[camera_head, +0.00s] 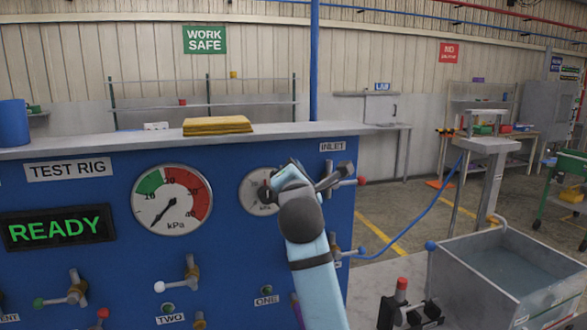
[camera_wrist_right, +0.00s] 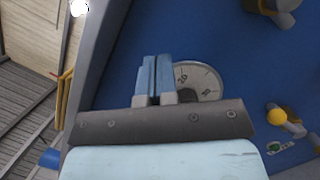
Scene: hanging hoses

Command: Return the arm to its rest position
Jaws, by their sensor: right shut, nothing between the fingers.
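My right arm (camera_head: 314,270), light blue with dark joints, rises from the bottom of the head view in front of the test rig. Its wrist covers part of the small gauge; the fingers cannot be made out there. In the right wrist view my right gripper (camera_wrist_right: 154,65) has its two blue fingers together, with nothing between them. The small gauge (camera_wrist_right: 200,82) shows just right of the fingers, with the blue panel behind. I cannot tell the gap to the panel. My left gripper is not in view.
The blue test rig (camera_head: 110,215) has a large gauge (camera_head: 172,199), a READY display (camera_head: 58,227) and several protruding valves. A yellow stack (camera_head: 217,125) lies on its ledge. A blue hose (camera_head: 424,213) hangs at right, near a grey water tank (camera_head: 505,270).

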